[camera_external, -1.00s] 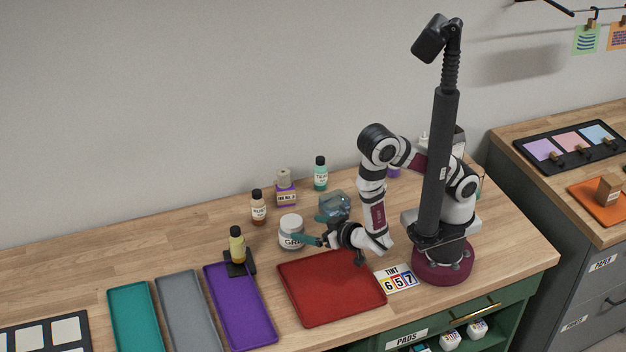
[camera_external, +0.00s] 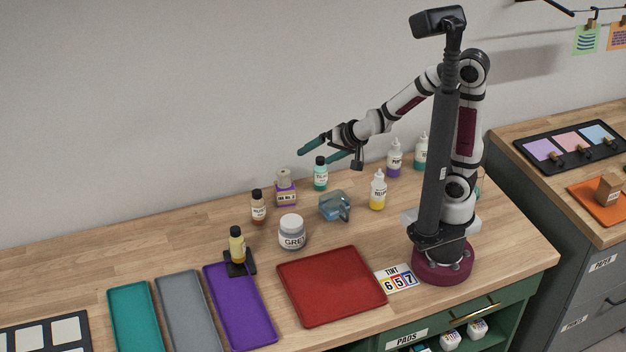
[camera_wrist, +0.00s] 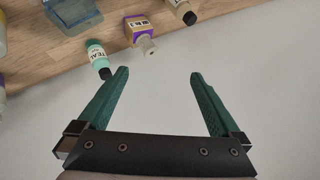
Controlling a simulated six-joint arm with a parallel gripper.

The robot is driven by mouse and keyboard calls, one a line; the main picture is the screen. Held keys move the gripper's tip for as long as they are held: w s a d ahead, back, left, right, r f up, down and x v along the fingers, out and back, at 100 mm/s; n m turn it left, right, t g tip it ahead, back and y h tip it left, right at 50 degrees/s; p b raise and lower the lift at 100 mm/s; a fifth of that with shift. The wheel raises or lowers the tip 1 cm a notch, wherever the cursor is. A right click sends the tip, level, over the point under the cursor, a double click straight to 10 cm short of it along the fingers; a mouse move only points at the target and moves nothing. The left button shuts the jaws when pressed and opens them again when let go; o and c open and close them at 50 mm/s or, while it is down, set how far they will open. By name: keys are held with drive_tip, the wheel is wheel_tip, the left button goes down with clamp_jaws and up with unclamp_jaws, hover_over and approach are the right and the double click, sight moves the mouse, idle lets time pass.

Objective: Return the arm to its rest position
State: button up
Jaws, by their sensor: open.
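My gripper (camera_external: 326,150) is raised above the back of the wooden bench (camera_external: 175,240), near the wall. Its teal fingers point to the left and are spread apart. In the wrist view my gripper (camera_wrist: 158,88) is open, with nothing between its fingers. The teal bottle (camera_external: 320,174) stands upright on the bench below it, apart from the fingers. The same teal bottle shows in the wrist view (camera_wrist: 97,57) left of the fingers.
A red tray (camera_external: 331,286) and purple tray (camera_external: 240,308) lie in front. The air around the gripper is clear.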

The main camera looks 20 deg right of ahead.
drive_tip(key=s+d+r+m+h, duration=0.15)
drive_tip(key=d+r, duration=0.35)
drive_tip(key=d, duration=0.5)
drive_tip(key=s+d+r+m+h, duration=0.1)
drive_tip(key=s+d+r+h, duration=0.2)
drive_tip(key=d, duration=0.7)
drive_tip(key=s+d+f+g, duration=0.1)
drive_tip(key=s+f+g, duration=0.5)
drive_tip(key=s, duration=0.3)
drive_tip(key=shift+s+f+m+g+y, duration=0.25)
drive_tip(key=shift+f+m+g+y, duration=0.05)
drive_tip(key=shift+m+g+y, duration=0.1)
drive_tip(key=shift+d, duration=0.1)
